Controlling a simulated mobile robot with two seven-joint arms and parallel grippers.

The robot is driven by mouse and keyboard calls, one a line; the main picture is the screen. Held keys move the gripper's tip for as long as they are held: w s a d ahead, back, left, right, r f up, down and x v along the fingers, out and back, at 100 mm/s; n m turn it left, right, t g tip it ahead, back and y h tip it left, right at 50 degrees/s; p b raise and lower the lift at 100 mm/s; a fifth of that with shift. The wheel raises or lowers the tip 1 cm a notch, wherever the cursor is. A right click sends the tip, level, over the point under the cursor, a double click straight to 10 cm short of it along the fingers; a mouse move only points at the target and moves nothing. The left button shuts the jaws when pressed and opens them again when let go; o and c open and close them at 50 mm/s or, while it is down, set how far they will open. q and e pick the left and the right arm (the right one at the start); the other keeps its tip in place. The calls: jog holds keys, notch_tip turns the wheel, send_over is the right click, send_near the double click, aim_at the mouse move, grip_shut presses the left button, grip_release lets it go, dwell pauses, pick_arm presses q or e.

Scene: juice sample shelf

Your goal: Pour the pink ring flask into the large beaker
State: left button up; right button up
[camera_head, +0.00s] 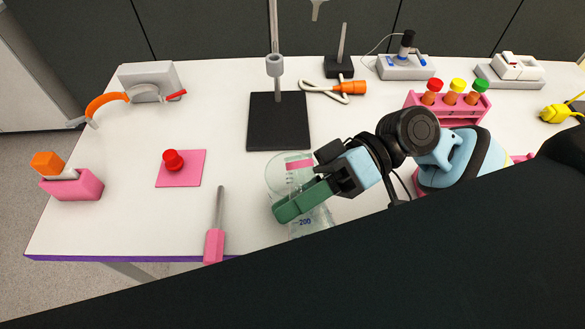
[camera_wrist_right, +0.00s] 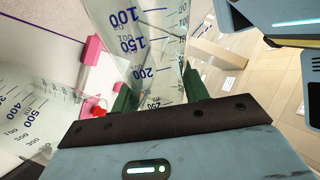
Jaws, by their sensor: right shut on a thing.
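The clear conical flask (camera_head: 310,224) with blue marks is held by my right gripper (camera_head: 292,207), which is shut on it. A pink band shows beyond the fingers, by the large beaker. In the right wrist view the flask (camera_wrist_right: 148,45) fills the space between the green fingers (camera_wrist_right: 158,88). The large clear beaker (camera_head: 274,174) stands on the table just beyond the gripper, partly hidden by it and the flask. It also shows in the right wrist view (camera_wrist_right: 32,112), beside the flask. I cannot tell how far the flask is tilted. My left gripper is not in view.
A stand with a black base (camera_head: 277,135) is behind the beaker. A pink-handled tool (camera_head: 214,243) lies near the front edge. A red button on a pink plate (camera_head: 190,178) is to the left. A pink tube rack (camera_head: 414,101) is behind my right arm.

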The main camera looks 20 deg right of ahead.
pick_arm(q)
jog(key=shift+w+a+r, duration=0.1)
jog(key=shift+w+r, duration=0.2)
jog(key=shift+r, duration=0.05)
pick_arm(e)
jog(key=shift+s+r+m, duration=0.1)
jog(key=shift+r+m, duration=0.25)
jog(key=shift+m, duration=0.15)
dwell(0.4)
jog(key=shift+f+m+g+y, duration=0.3)
jog(key=shift+m+g+y, duration=0.15)
jog(key=shift+m, duration=0.25)
dwell(1.1)
pick_arm(q)
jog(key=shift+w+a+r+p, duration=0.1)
jog(key=shift+p, duration=0.2)
pick_arm(e)
jog(key=shift+w+r, duration=0.2)
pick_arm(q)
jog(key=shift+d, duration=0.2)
pick_arm(e)
jog(key=shift+w+r+m, duration=0.2)
jog(key=shift+w+m, duration=0.05)
jog(key=shift+m, duration=0.35)
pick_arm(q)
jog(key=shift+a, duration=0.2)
pick_arm(e)
jog(key=shift+w+r+g+y, duration=0.15)
jog(key=shift+g+y, duration=0.1)
